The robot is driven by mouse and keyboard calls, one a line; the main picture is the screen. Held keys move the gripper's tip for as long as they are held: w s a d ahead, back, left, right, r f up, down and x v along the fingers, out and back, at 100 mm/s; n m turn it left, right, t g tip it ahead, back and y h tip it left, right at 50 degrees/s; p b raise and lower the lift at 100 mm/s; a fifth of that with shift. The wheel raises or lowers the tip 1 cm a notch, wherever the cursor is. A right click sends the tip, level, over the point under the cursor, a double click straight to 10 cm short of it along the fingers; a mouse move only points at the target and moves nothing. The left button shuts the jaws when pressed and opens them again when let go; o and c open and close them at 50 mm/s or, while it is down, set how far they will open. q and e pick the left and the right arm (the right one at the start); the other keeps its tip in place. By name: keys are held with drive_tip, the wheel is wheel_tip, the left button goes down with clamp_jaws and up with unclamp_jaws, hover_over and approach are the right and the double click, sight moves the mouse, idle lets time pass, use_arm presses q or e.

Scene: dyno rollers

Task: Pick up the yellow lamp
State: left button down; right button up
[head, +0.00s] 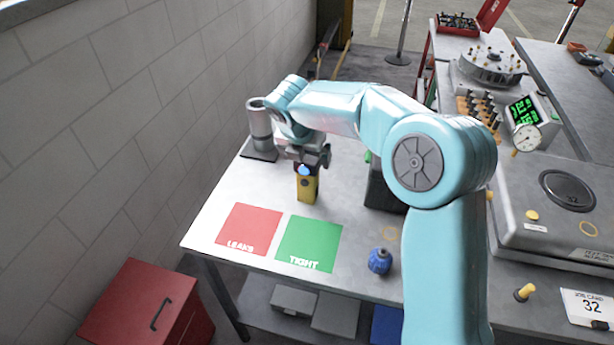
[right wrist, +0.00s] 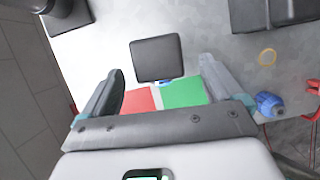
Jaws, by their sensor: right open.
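The yellow lamp (head: 308,190) stands upright on the grey bench, behind the red and green squares, with a blue lens near its top. My right gripper (head: 303,158) is right above it, pointing down, and hides its upper end in the head view. In the right wrist view, my right gripper (right wrist: 161,70) has its fingers wide apart. A dark square top (right wrist: 156,58), with a bluish lens at its lower edge, shows between and beyond the fingertips. It looks like the lamp from above, with a gap on each side. My left gripper is not in view.
A grey cylinder on a dark base (head: 260,130) stands behind the lamp to the left. The red LEAKS square (head: 248,228) and green TIGHT square (head: 310,243) are bare. A dark box (head: 385,190) and a blue ball-like item (head: 380,261) lie to the right.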

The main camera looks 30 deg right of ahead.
sight(308, 179)
drive_tip(key=shift+d+f, duration=0.15)
drive_tip(key=shift+f, duration=0.45)
drive_tip(key=x, duration=0.2)
drive_tip(key=p+x, duration=0.1)
drive_tip(key=x, duration=0.2)
drive_tip(key=shift+w+d+r, duration=0.1)
drive_tip(key=shift+w+r, duration=0.05)
drive_tip(key=shift+w, duration=0.2)
drive_tip(key=shift+d, duration=0.1)
drive_tip(key=c, duration=1.3)
